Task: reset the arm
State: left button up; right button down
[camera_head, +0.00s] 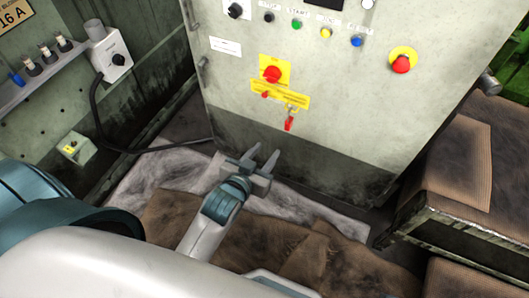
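My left gripper (262,160) is in the middle of the head view, in front of the lower part of the control cabinet (345,110). Its two fingers are spread apart with nothing between them, and they point up and to the right in the picture. The white and teal arm behind it comes in from the lower left. My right gripper does not show.
The cabinet bears a red emergency button (403,62), a red switch on yellow (272,73) and small coloured buttons. A grey switch box (113,56) with a black cable is at left. A cardboard-topped bench (455,165) stands at right. Crumpled cloths (175,172) lie on the floor.

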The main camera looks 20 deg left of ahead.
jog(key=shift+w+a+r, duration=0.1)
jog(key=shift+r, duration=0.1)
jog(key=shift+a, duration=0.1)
